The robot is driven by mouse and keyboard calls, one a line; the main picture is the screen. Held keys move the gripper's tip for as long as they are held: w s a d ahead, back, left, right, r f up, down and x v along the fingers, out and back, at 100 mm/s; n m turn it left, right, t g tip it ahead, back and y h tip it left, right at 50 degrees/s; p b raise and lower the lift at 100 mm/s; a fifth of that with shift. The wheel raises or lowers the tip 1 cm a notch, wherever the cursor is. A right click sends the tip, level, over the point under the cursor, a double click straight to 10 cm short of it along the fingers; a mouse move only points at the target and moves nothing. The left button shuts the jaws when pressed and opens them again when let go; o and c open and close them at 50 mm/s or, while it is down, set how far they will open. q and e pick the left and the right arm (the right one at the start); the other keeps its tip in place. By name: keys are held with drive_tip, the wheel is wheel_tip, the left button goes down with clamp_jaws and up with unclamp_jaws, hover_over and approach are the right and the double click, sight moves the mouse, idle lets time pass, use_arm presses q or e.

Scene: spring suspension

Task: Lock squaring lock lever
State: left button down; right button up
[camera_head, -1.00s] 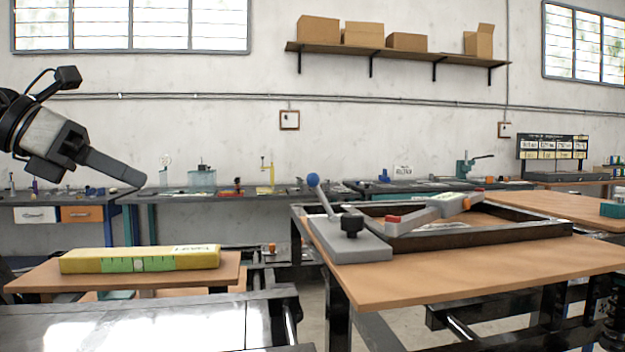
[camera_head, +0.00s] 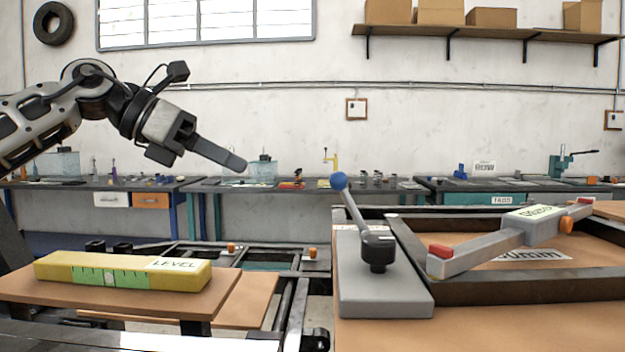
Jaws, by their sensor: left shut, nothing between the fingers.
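The lock lever (camera_head: 352,215) is a grey rod with a blue ball knob (camera_head: 339,181) at its top. It rises from a black pivot (camera_head: 377,248) on a grey base block (camera_head: 375,295) and leans to the left. My left gripper (camera_head: 240,164) is shut and empty. It hangs in the air to the left of the knob and slightly above its height, apart from it. My right gripper is not in view.
A dark square frame (camera_head: 530,290) with a grey squaring arm (camera_head: 480,250) lies right of the base block on a wooden table. A yellow level (camera_head: 120,271) lies on a board at left. Workbenches and a shelf (camera_head: 480,30) stand behind.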

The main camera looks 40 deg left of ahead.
use_arm(q)
drive_tip(key=p, duration=0.2)
approach(350, 206)
drive_tip(key=f, duration=0.2)
drive_tip(key=w+p, duration=0.1)
drive_tip(key=r+p, duration=0.1)
drive_tip(key=w+p, duration=0.1)
drive_tip(key=shift+w+d+r+p, duration=0.15)
drive_tip(key=shift+w+d+p, duration=0.1)
drive_tip(key=shift+w+p, duration=0.1)
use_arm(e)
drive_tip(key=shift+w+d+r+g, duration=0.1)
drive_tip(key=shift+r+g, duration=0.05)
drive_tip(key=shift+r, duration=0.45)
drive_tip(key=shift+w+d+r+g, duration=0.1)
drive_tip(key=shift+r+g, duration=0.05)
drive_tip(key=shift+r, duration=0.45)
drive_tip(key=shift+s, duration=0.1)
